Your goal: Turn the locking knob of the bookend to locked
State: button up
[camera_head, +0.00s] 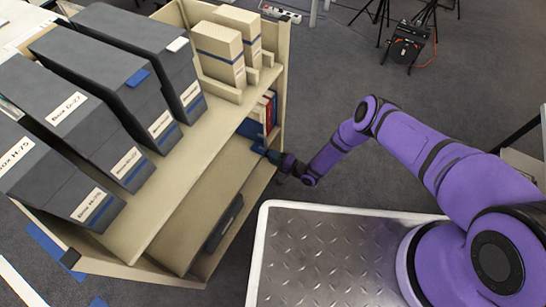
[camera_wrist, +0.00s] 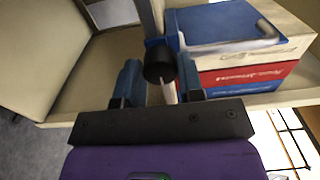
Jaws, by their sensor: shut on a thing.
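The bookend's black locking knob (camera_wrist: 158,66) is a round cylinder at the middle of the wrist view. It sits on a blue clamp of the bookend (camera_wrist: 220,25), beside a grey upright. My gripper (camera_wrist: 160,80) has its two blue fingers on either side of the knob and is shut on it. I cannot tell the knob's turned position from its plain round face. In the head view my gripper (camera_head: 272,156) reaches into the right end of the lower shelf, and the knob is too small to make out there.
Several books or boxes with red, blue and cream spines (camera_wrist: 245,78) stand right beside the bookend. The cream shelf unit (camera_head: 215,140) carries dark archival boxes (camera_head: 85,120) and cream boxes (camera_head: 220,52) above. A dark flat object (camera_head: 224,222) lies on the lower shelf.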

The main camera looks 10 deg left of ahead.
jog(key=o, duration=0.9)
jog(key=shift+o, duration=0.2)
jog(key=v, duration=1.1)
jog(key=shift+f, duration=0.1)
